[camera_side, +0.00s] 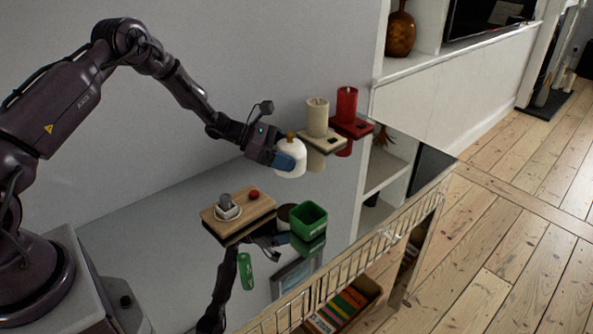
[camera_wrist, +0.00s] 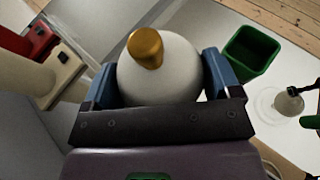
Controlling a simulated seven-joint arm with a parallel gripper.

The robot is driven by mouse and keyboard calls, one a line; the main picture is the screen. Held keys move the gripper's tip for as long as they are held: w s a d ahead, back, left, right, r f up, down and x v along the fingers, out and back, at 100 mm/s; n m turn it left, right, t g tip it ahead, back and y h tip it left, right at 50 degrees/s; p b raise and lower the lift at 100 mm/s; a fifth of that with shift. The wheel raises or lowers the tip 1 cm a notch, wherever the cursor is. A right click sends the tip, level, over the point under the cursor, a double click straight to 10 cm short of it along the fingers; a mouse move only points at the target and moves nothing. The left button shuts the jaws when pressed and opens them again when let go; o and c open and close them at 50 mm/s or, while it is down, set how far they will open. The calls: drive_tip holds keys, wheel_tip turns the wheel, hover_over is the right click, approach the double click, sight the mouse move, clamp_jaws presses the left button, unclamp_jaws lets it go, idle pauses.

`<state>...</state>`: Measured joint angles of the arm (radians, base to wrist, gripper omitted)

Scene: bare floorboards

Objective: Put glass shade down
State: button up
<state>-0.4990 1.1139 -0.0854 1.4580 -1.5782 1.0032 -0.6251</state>
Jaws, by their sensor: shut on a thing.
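The glass shade (camera_side: 291,158) is a white globe with a gold knob on top; it also shows in the wrist view (camera_wrist: 160,78). My gripper (camera_side: 284,161) is shut on it, with blue fingers on either side of the globe (camera_wrist: 160,85). A wooden board (camera_side: 258,211) lies below and to the left, bearing a grey bulb (camera_side: 225,202) in a white dish and a red button (camera_side: 254,194). The shade's underside is hidden.
A green open box (camera_side: 308,221) stands right of the board. Behind the shade are a cream candle (camera_side: 317,118) and a red candle (camera_side: 347,106), each on a square base. A metal rail (camera_side: 380,238) runs along the front edge. The table's left part is clear.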

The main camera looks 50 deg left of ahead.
drive_tip(key=w+f, duration=0.3)
drive_tip(key=f, duration=0.1)
drive_tip(key=shift+w+a, duration=0.15)
drive_tip(key=shift+a, duration=0.1)
drive_tip(key=shift+f, duration=1.5)
drive_tip(key=shift+f, duration=0.1)
